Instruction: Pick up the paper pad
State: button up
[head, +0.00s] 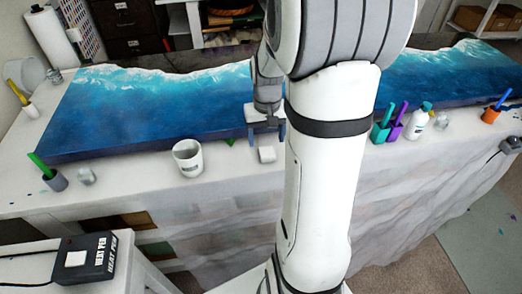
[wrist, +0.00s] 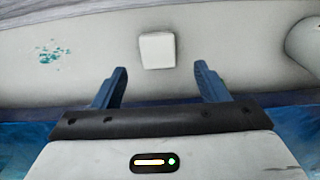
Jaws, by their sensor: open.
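The paper pad is a small white block (head: 267,154) on the white table covering, at the front edge of the blue painted slab. It also shows in the wrist view as a pale square (wrist: 157,50), lying flat beyond the fingertips and roughly centred between them. My gripper (wrist: 160,72) is open and empty, with its two blue fingers spread wider than the pad. In the head view my gripper hangs just behind the pad, and my arm partly hides it. The pad appears apart from both fingers.
A white cup (head: 188,158) stands left of the pad. Teal and purple holders (head: 390,128) and a bottle (head: 416,124) stand to the right. The blue slab (head: 150,110) lies behind. Teal splatter (wrist: 52,57) marks the covering. A heat pen box (head: 86,260) sits front left.

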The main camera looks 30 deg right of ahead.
aim_at(267, 152)
jog(key=f, duration=0.5)
jog(key=shift+s+f, duration=0.15)
jog(key=shift+s, duration=0.2)
jog(key=c, duration=1.1)
notch_tip(267, 152, up, 10)
jog(key=shift+r, duration=0.1)
